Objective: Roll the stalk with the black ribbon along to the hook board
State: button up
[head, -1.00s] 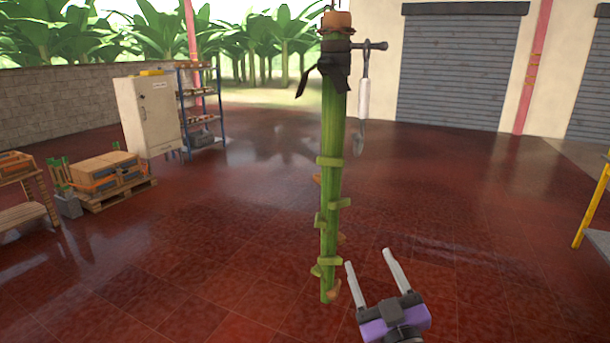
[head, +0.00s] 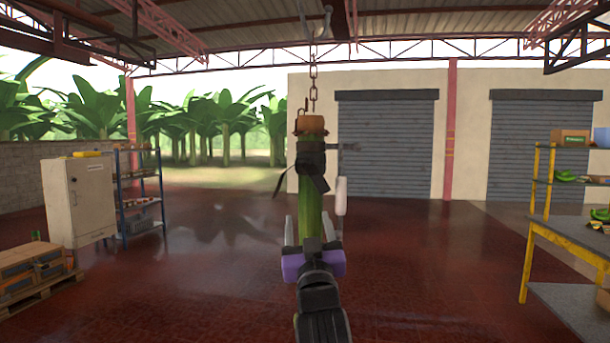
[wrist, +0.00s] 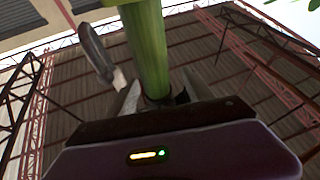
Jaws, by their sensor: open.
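The green stalk (head: 308,206) hangs upright from a chain (head: 313,85) below an overhead fitting (head: 318,22). A black ribbon (head: 311,165) is tied round its upper part, under a brown top block. My gripper (head: 314,214) is in front of the stalk below the ribbon. Its open fingers show on either side of the stalk, and my wrist hides the stalk's lower part. In the wrist view the stalk (wrist: 147,45) runs between the two fingers; contact cannot be told. I cannot make out a hook board.
A white-handled tool (head: 341,196) hangs close to the stalk's right side; it also shows in the wrist view (wrist: 95,52). A yellow-framed bench (head: 535,225) stands at right, a cabinet (head: 78,200) and shelf (head: 139,190) at left. The middle floor is clear.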

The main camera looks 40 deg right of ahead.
aim_at(311, 189)
jog(key=r, duration=0.2)
jog(key=w+d+r+m+g+h, duration=0.1)
jog(key=r, duration=0.1)
jog(key=w+d+r+m+g+h, duration=0.1)
jog(key=r, duration=0.1)
jog(key=shift+d+r, duration=0.1)
jog(key=shift+d, duration=0.15)
jog(key=p+x, duration=0.3)
jog(key=x, duration=0.3)
jog(key=shift+w+d+r, duration=0.15)
jog(key=shift+w+r, duration=0.05)
jog(key=shift+w+d+r, duration=0.15)
jog(key=shift+w+d, duration=0.2)
jog(key=shift+w, duration=0.15)
grip_shut()
